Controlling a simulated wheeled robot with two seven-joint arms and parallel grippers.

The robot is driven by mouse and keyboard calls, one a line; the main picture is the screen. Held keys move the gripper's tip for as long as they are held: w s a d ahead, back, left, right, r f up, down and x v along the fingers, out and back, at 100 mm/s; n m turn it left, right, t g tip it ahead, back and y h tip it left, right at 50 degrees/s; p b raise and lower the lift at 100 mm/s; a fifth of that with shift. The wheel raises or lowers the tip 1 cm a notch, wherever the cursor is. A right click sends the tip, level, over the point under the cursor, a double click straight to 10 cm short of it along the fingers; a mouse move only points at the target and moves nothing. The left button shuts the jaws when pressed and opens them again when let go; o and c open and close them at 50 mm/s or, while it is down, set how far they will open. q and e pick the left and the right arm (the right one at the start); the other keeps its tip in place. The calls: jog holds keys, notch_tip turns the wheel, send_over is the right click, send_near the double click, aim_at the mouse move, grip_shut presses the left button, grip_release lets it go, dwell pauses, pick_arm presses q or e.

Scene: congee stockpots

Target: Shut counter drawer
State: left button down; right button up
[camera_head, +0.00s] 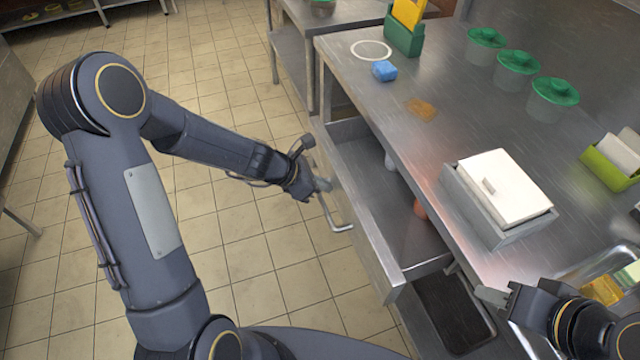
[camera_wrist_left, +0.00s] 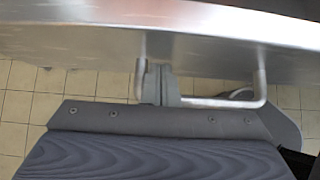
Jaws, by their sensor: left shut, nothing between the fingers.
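The counter drawer (camera_head: 385,215) is pulled out from the steel counter, its inside in view. My left gripper (camera_head: 322,185) is at the drawer front by the handle. In the left wrist view its shut fingers (camera_wrist_left: 160,84) are beside the handle's left end, with nothing between them. My right gripper (camera_head: 494,296) is above the counter's near side; its finger gap is unclear.
On the counter are a white-lidded box (camera_head: 505,185), several green-lidded containers (camera_head: 517,62), a blue block (camera_head: 384,70) and a green holder (camera_head: 403,38). A dark tray (camera_head: 452,310) lies below the drawer's near end. The tiled floor (camera_head: 235,240) left of the drawer is clear.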

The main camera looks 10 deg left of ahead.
pick_arm(q)
jog(key=w+d+p, duration=0.1)
jog(key=w+d, duration=0.1)
jog(key=d, duration=0.1)
jog(key=w+d+p, duration=0.1)
jog(key=w+d, duration=0.2)
jog(key=d, duration=0.1)
jog(key=w+d+p, duration=0.2)
jog(key=d, duration=0.2)
jog(key=shift+w+d+r, duration=0.1)
jog(key=shift+w+d, duration=0.15)
jog(key=shift+w, duration=0.1)
jog(key=shift+d, duration=0.1)
jog(key=shift+r, duration=0.15)
